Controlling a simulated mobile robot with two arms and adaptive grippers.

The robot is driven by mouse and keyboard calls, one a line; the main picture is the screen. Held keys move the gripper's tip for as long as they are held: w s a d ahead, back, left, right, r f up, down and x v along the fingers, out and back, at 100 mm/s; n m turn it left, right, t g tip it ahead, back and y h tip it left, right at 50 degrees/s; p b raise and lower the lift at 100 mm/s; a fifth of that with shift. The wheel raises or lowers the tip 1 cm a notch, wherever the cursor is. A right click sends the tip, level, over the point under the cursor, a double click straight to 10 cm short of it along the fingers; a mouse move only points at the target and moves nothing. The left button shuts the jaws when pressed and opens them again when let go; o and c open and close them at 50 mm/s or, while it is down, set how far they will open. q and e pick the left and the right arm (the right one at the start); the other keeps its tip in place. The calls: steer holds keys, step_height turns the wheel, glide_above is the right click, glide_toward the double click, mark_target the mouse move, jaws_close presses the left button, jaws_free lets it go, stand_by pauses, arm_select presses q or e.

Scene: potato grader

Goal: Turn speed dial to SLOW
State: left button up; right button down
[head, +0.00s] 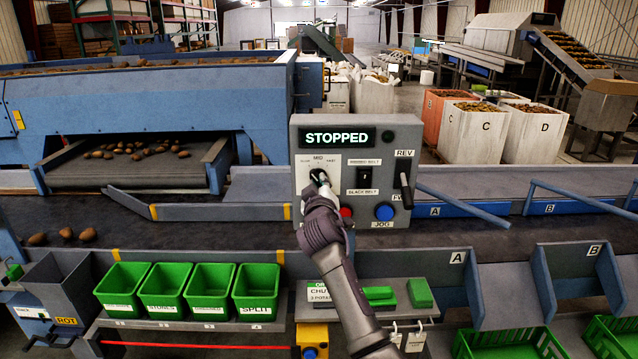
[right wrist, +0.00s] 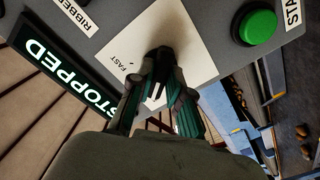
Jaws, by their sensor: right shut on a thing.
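The grey control panel (head: 377,139) stands at the centre, with a lit STOPPED display (head: 337,138). The speed dial (head: 319,176) sits on a white plate (head: 335,162) lettered MID and FAST, with a partly readable label at its left. My right gripper (head: 320,184) reaches up from below and is shut on the dial. In the right wrist view, the gripper (right wrist: 162,62) covers most of the dial in front of the plate (right wrist: 125,50), so its exact pointing is hidden. My left gripper is out of view.
Close by on the panel are a black belt switch (head: 363,178), a REV lever (head: 404,185), a red button (head: 346,212) and a blue JOG button (head: 384,212). A green button (right wrist: 258,27) shows in the right wrist view. Green bins (head: 210,290) stand below left.

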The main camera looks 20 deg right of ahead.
steer(key=shift+r+n, duration=0.15)
steer(key=shift+n, duration=0.25)
steer(key=c, duration=1.1)
jaws_free()
steer(key=shift+w, duration=0.1)
steer(key=v, duration=1.2)
